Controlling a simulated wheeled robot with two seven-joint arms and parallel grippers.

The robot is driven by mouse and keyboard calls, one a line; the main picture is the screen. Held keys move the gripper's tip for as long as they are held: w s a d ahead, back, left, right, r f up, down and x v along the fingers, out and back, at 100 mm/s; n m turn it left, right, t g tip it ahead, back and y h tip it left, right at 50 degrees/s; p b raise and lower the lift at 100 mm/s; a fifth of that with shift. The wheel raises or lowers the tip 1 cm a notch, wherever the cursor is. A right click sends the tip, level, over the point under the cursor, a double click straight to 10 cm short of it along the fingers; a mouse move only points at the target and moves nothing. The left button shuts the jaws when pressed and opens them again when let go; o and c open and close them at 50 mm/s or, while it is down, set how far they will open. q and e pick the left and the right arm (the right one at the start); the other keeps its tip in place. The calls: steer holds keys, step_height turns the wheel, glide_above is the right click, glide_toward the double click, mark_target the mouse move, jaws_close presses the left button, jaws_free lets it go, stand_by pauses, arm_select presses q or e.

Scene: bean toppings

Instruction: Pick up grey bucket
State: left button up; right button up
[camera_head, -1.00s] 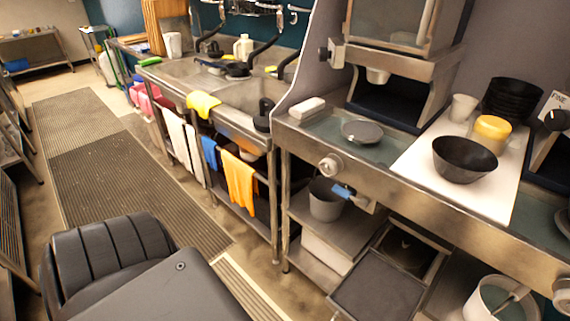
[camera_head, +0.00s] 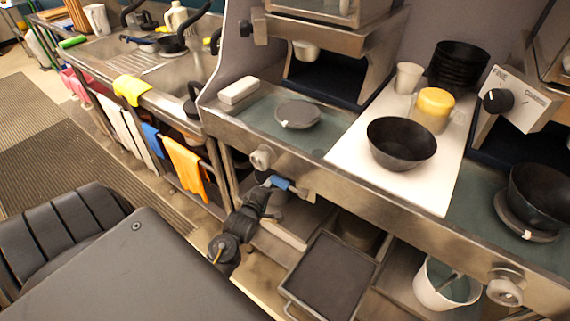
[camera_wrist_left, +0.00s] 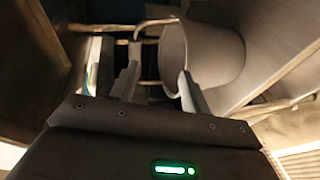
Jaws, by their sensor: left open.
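The grey bucket (camera_wrist_left: 215,55) stands on the lower shelf under the counter. In the head view the bucket (camera_head: 279,197) is mostly hidden behind my left gripper and the counter edge. My left gripper (camera_head: 264,200) reaches under the counter front, close to the bucket. In the left wrist view my left gripper (camera_wrist_left: 157,84) is open, with its right finger overlapping the left part of the bucket. Whether that finger touches the bucket cannot be told. My right gripper is not in view.
A dark tray (camera_head: 330,270) sticks out to the right. A white bucket (camera_head: 430,292) stands lower right. Orange cloth (camera_head: 186,167) hangs at left.

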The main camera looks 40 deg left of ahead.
arm_select(q)
steer(key=shift+n+t, duration=0.4)
steer(key=shift+n, duration=0.2)
steer(key=shift+w+a+r+p, duration=0.2)
steer(key=shift+w+a, duration=0.6)
steer(key=shift+w, duration=1)
steer(key=shift+w+a+r+p, duration=0.15)
steer(key=shift+w+a+r, duration=0.4)
steer(key=shift+w, duration=1.2)
steer(key=shift+w+a+r+p, duration=0.15)
steer(key=shift+w+a, duration=0.85)
steer(key=shift+w, duration=0.8)
steer(key=shift+f, duration=0.1)
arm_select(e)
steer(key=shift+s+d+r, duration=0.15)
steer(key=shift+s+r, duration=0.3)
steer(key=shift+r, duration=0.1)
arm_select(q)
jaws_close()
